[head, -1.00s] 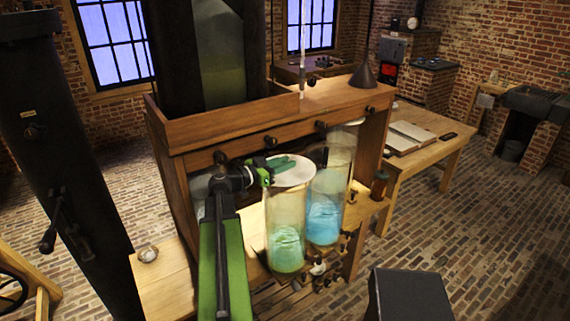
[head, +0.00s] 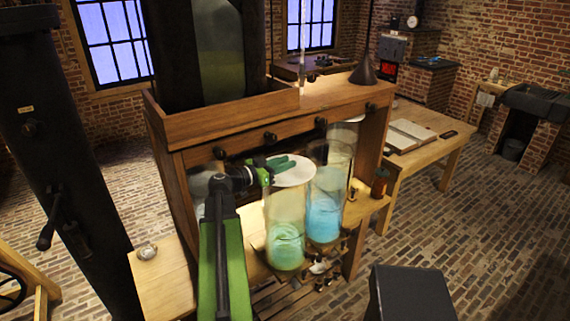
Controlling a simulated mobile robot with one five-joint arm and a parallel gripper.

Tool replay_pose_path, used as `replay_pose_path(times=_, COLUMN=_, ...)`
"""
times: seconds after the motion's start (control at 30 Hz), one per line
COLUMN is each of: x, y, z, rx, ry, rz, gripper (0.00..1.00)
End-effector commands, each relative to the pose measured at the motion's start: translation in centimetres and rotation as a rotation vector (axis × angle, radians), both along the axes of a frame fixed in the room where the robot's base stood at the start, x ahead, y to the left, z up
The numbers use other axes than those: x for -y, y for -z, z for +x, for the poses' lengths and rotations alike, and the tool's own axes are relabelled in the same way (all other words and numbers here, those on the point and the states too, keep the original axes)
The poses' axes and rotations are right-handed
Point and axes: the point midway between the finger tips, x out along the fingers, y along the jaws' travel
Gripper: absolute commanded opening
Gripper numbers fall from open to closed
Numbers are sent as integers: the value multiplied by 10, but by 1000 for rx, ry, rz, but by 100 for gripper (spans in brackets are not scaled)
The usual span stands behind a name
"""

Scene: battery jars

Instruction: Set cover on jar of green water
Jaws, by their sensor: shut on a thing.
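The jar of green water (head: 287,238) is a tall clear glass cylinder with pale green liquid in its lower part, standing at the front of the wooden bench. A white round cover (head: 294,174) is over the jar's top. My gripper (head: 280,164) has green fingers and is shut on the cover from its left side. I cannot tell whether the cover rests on the rim or hovers just above it. My green arm reaches up from the bottom of the view.
A jar of blue water (head: 324,217) stands close on the right, with another glass jar (head: 342,137) behind it. A wooden cabinet with knobs (head: 230,130) rises behind the jars. Small bottles and fittings (head: 318,268) sit low in front. A dark box (head: 410,292) is at lower right.

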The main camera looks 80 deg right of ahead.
Motion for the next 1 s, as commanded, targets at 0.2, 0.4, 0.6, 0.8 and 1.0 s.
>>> replay_pose_path(times=0.2, x=0, y=0, z=0, rx=-1, ry=0, rz=-1, gripper=34)
replay_pose_path(times=0.4, x=-1, y=1, z=1, rx=0, ry=0, rz=0, gripper=34)
replay_pose_path(times=0.6, x=-13, y=0, z=13, rx=0, ry=-1, rz=0, gripper=34)
replay_pose_path(times=0.8, x=-26, y=-1, z=26, rx=0, ry=-1, rz=0, gripper=34)
replay_pose_path(times=1.0, x=-39, y=-2, z=39, rx=0, ry=-1, rz=0, gripper=34)
